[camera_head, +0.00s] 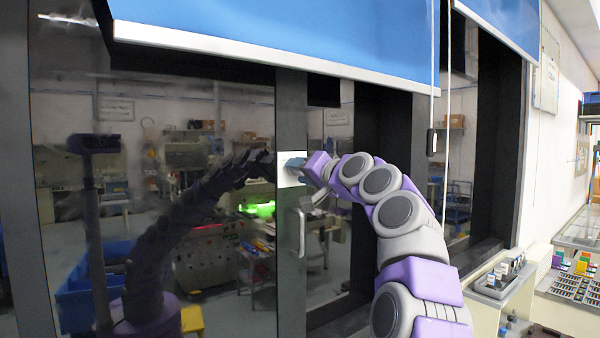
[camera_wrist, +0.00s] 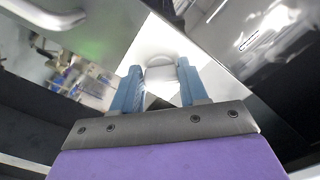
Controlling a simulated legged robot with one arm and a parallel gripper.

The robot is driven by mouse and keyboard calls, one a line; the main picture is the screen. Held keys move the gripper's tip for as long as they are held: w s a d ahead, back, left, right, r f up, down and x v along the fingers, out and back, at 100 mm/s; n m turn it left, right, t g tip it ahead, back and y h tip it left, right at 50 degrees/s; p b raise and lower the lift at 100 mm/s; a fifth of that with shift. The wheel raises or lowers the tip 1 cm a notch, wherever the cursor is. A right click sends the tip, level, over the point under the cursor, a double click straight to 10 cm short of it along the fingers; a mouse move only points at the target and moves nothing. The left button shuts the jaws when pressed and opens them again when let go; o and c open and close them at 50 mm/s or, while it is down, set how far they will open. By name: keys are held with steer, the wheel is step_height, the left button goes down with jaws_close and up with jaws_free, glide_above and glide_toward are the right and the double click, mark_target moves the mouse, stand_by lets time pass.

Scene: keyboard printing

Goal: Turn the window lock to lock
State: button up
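The window lock (camera_head: 291,180) is a pale plate with a small silver part on the dark window frame, partly hidden by my gripper in the head view. In the wrist view the lock (camera_wrist: 160,42) is straight ahead, with a rounded silver piece between and just beyond my fingertips. My gripper (camera_wrist: 160,78) has two blue fingers spread apart, one on each side of that piece; I cannot tell whether they touch it. In the head view my gripper (camera_head: 297,163) is at the lock, reaching from the right.
A silver vertical handle (camera_head: 302,232) is on the frame below the lock. Dark reflective glass (camera_head: 80,200) lies left, showing my arm's reflection. A blue blind (camera_head: 280,30) hangs above, with a cord (camera_head: 432,130) to the right. A counter with small items (camera_head: 497,285) stands lower right.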

steer(key=o, duration=0.4)
steer(key=shift+w+d+f, duration=0.15)
steer(key=shift+w+f, duration=0.05)
steer(key=shift+w, duration=0.1)
steer(key=shift+o, duration=0.2)
steer(key=shift+s+r, duration=0.2)
steer(key=shift+s, duration=0.05)
steer(key=b+v, duration=0.2)
steer(key=v, duration=1.5)
steer(key=shift+d, duration=0.2)
steer(key=shift+f, duration=0.15)
